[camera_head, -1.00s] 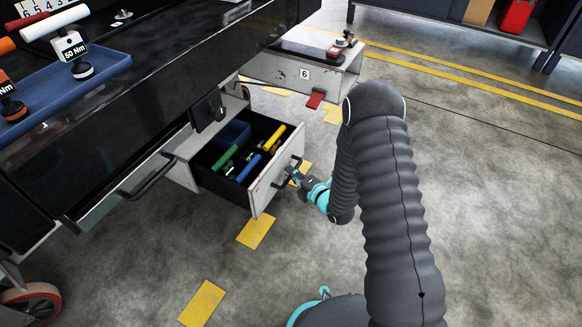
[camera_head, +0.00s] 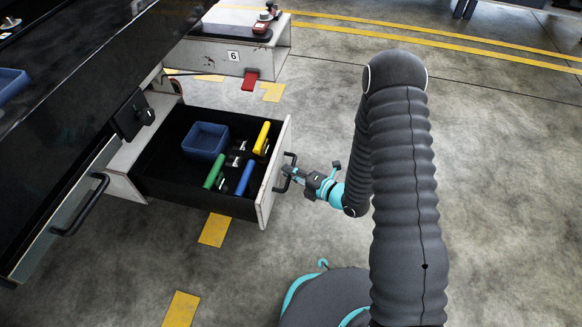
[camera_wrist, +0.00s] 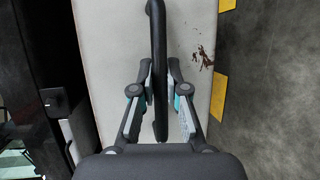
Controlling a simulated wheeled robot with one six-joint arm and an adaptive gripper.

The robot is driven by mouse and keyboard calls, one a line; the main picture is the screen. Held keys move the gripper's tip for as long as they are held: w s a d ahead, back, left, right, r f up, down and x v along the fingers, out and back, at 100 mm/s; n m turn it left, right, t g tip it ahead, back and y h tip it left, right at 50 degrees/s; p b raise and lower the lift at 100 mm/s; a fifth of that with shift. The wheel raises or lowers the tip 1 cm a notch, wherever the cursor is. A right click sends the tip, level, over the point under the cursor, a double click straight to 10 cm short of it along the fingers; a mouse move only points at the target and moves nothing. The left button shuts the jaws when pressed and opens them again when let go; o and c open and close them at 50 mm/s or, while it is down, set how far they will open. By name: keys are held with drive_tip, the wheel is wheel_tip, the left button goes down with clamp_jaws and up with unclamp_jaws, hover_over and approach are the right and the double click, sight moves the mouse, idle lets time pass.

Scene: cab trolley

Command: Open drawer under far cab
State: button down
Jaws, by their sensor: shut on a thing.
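The drawer (camera_head: 150,174) stands well out from under the dark cab trolley in the head view. Its pale front panel (camera_head: 268,190) carries a black bar handle (camera_head: 286,170). My gripper (camera_head: 289,174) is at the handle, shut on it. In the wrist view the handle (camera_wrist: 157,50) runs between the two fingers of my gripper (camera_wrist: 160,92), in front of the scuffed pale panel (camera_wrist: 105,30). Inside the drawer lie a blue bin (camera_head: 205,139), a green-handled tool (camera_head: 214,171), a blue-handled tool (camera_head: 244,177) and a yellow-handled tool (camera_head: 262,138).
Another drawer handle (camera_head: 82,205) is on the trolley at left. A pale unit marked 6 (camera_head: 215,58) with a red pedal (camera_head: 250,79) stands behind. Yellow floor marks (camera_head: 214,230) lie below the drawer.

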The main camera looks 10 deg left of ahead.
drive_tip(key=shift+s+d, duration=0.1)
drive_tip(key=shift+d, duration=0.45)
drive_tip(key=c, duration=1.2)
unclamp_jaws()
drive_tip(key=v, duration=1.2)
